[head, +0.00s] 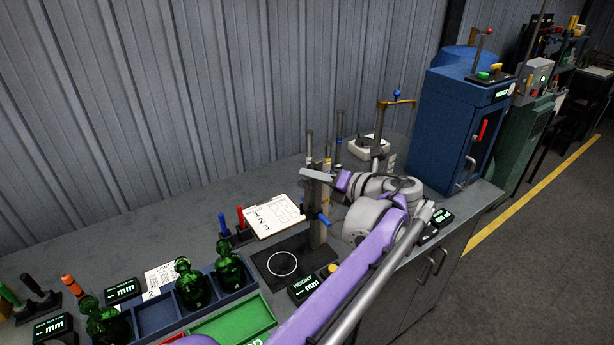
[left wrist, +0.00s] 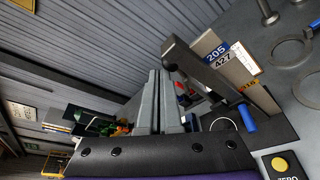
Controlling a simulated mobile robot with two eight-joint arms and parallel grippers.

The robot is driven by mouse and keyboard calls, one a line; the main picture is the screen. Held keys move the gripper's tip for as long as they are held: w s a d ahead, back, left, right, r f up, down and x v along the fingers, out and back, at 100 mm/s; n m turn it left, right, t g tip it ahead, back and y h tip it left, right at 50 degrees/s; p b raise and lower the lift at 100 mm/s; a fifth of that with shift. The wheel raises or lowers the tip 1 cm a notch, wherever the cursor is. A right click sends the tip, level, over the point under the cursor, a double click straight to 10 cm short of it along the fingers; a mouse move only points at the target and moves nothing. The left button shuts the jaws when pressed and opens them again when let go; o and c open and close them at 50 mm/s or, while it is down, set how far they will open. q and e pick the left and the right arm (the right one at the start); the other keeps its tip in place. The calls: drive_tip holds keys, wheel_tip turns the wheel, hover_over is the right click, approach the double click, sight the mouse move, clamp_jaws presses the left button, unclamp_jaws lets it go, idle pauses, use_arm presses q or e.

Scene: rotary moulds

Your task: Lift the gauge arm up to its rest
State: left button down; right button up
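The height gauge has an upright column (head: 319,228) with a blue handle (head: 323,220), standing beside a dark plate with a white ring (head: 282,263). In the left wrist view, a dark grey bar with a squared end (left wrist: 205,75) slants across the gauge, with the blue handle (left wrist: 247,117) lower down. I cannot tell where the gauge arm ends and the column begins. My left gripper (head: 318,176) is at the column's upper part. In the left wrist view its pale fingers (left wrist: 160,78) are close together, with nothing visible between them. Contact with the gauge cannot be told. My right gripper is not in view.
A HEIGHT display (head: 305,288) and yellow button (head: 332,268) stand before the gauge. A clipboard (head: 272,216) and red and blue handles (head: 240,217) are to its left. Green bottles (head: 230,264) stand in a blue tray. A blue cabinet (head: 455,125) is at right.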

use_arm(q)
drive_tip(key=shift+w+d, duration=0.1)
drive_tip(key=shift+d, duration=0.1)
drive_tip(key=shift+r, duration=0.1)
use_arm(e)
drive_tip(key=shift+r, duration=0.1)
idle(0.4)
